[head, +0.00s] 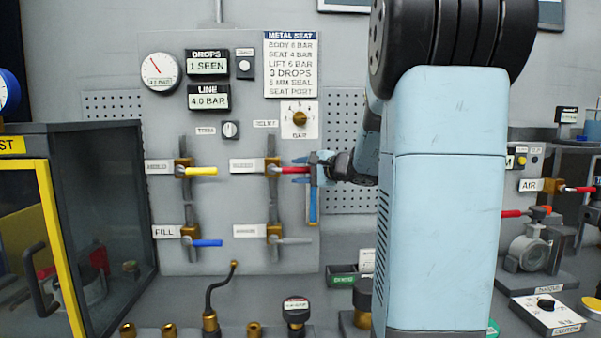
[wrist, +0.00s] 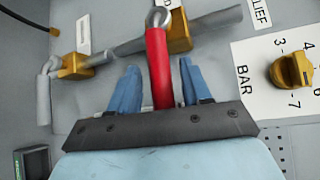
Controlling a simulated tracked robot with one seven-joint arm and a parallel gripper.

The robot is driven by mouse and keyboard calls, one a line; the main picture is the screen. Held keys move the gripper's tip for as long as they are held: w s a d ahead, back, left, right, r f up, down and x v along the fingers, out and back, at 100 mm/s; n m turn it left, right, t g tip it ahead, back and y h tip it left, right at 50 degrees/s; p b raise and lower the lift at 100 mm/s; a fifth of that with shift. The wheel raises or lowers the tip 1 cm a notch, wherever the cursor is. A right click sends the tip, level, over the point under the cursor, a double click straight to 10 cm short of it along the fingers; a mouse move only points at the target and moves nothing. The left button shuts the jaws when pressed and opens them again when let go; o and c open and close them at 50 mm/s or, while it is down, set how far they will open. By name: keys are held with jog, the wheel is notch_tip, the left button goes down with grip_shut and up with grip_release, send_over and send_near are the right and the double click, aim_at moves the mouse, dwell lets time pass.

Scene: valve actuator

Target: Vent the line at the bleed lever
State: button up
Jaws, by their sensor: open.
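The red-handled lever (head: 294,170) points right from a brass valve on the grey panel; its label in the head view is too blurred to read surely. Its red handle also shows in the wrist view (wrist: 158,62). My gripper (head: 314,172) is at the handle's outer end. In the wrist view my gripper (wrist: 159,80) is open, with one blue finger on each side of the handle and a gap on both sides. The line display (head: 209,102) reads 4.0 BAR, and the drops display (head: 207,66) reads 1 SEEN.
A yellow lever (head: 202,171), a blue lever (head: 207,243) and a grey lever (head: 294,240) are on the same panel. A brass relief knob (head: 300,118) sits above the red lever. A yellow-framed cabinet (head: 100,210) stands at left. Fittings line the bench below.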

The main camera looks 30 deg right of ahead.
jog(key=shift+f, duration=0.1)
grip_shut()
dwell(0.4)
